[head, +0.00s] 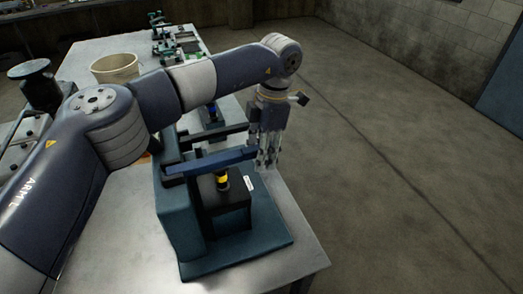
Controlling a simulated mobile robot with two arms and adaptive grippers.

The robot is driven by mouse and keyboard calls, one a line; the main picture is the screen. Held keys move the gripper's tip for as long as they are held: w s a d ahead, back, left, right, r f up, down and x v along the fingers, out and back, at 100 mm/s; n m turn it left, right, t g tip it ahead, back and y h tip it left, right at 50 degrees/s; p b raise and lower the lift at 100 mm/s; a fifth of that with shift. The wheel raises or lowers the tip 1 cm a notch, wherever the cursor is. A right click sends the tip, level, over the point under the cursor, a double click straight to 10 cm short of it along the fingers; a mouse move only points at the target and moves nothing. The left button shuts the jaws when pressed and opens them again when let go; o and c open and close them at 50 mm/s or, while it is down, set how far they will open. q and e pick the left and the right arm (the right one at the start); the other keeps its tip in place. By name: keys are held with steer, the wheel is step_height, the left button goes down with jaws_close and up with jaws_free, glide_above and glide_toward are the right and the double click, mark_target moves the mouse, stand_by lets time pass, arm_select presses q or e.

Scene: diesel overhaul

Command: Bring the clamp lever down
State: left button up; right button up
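A teal clamp fixture (177,222) stands on the near end of the metal table. Its blue lever (212,161) reaches from the teal post toward the right, roughly level, above a black block (222,211). A yellow and black piece (222,181) stands on the block under the lever. My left gripper (267,162) points down at the lever's right end, its fingers at or beside that end. Whether the fingers touch or grip the lever is too small to tell. My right gripper is out of view.
A cream bucket (115,68) and a dark round part (34,84) are at the left. Green-based fixtures (180,45) stand at the table's far end. Another teal fixture (212,125) sits behind the clamp, partly hidden. The floor at right is clear.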

arm_select(q)
steer(key=shift+r, duration=0.1)
steer(key=shift+r, duration=0.15)
steer(key=r, duration=0.3)
steer(key=d+r, duration=0.1)
steer(key=r, duration=0.7)
steer(key=shift+w+d+r, duration=0.2)
steer(key=shift+w+d, duration=0.1)
steer(key=shift+d, duration=0.1)
